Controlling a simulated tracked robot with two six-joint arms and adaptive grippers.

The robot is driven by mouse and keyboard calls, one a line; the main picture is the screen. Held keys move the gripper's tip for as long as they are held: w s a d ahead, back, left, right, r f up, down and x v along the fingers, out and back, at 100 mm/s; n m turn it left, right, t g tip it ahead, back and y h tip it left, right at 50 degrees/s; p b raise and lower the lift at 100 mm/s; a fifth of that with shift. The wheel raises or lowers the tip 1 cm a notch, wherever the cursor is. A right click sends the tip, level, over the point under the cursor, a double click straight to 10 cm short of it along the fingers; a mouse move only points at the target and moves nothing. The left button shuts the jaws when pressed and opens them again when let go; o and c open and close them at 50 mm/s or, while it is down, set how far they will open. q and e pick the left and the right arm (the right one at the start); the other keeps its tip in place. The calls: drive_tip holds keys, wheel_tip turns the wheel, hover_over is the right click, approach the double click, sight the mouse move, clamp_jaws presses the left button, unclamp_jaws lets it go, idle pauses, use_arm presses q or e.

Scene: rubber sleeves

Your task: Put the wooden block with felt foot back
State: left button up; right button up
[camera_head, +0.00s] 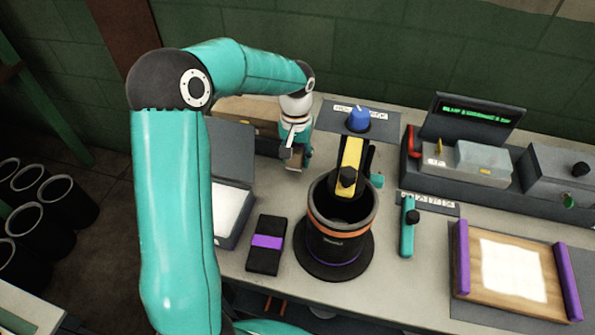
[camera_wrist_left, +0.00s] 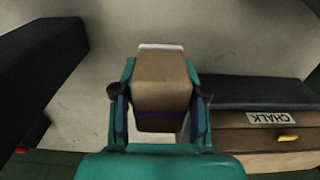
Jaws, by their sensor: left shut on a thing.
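My left gripper (camera_head: 297,158) is over the back of the bench, left of the dark cylinder, with its fingers pointing down. In the left wrist view the gripper (camera_wrist_left: 161,112) is shut on a brown wooden block (camera_wrist_left: 162,72), with one finger on each side. The block has a dark purple band near the gripper and a pale strip at its far end. I cannot tell whether that strip is the felt foot. In the head view the gripper mostly hides the block. My right gripper is not in view.
A wooden chalk drawer box (camera_wrist_left: 260,138) stands close beside the gripper. A dark open cylinder with an orange band (camera_head: 338,232) stands mid-bench. A black case with a purple band (camera_head: 266,245) lies left of it. A wooden tray with purple sides (camera_head: 544,277) lies at right.

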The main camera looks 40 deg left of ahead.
sight(296, 146)
use_arm(q)
drive_tip(key=shift+f, duration=3.05)
drive_tip(key=shift+f, duration=0.15)
drive_tip(key=o, duration=1.1)
wheel_tip(296, 146, up, 12)
drive_tip(key=shift+r, duration=0.2)
